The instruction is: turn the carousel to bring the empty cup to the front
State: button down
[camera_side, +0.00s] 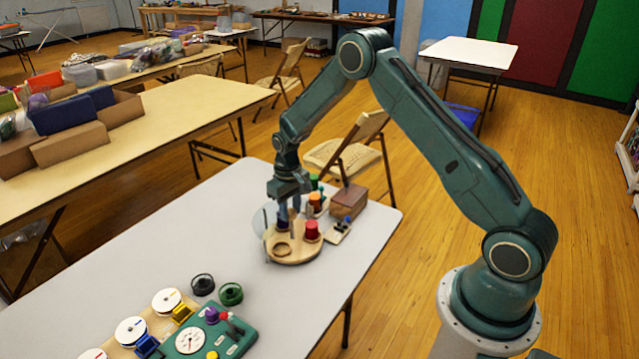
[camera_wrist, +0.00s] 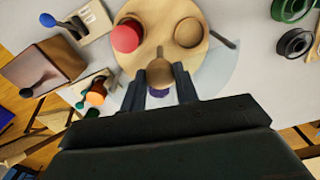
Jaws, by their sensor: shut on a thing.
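The carousel is a round pale wooden disc (camera_side: 297,258) on the near table. In the wrist view its disc (camera_wrist: 157,20) fills the top middle. The empty cup (camera_side: 282,249), a wooden ring, faces the front in the side view; it also shows in the wrist view (camera_wrist: 188,32). A red-filled cup (camera_side: 312,231) sits to its right and shows in the wrist view (camera_wrist: 127,37). My gripper (camera_side: 289,214) points down over the disc's back part. Its fingers (camera_wrist: 166,85) are shut on a round brown wooden piece (camera_wrist: 159,70). Something purple (camera_wrist: 158,92) shows beside it.
A clear curved sheet (camera_side: 259,222) stands at the disc's left. A brown box (camera_side: 348,202), a small lever panel (camera_side: 340,230) and green and orange pieces (camera_side: 315,199) crowd the right and back. Spools and a green control box (camera_side: 215,335) lie front left. Bare table lies left.

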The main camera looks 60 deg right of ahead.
jog(key=shift+n, duration=8.5)
jog(key=c, duration=1.1)
grip_release()
jog(key=shift+o, duration=0.2)
jog(key=shift+r, duration=0.2)
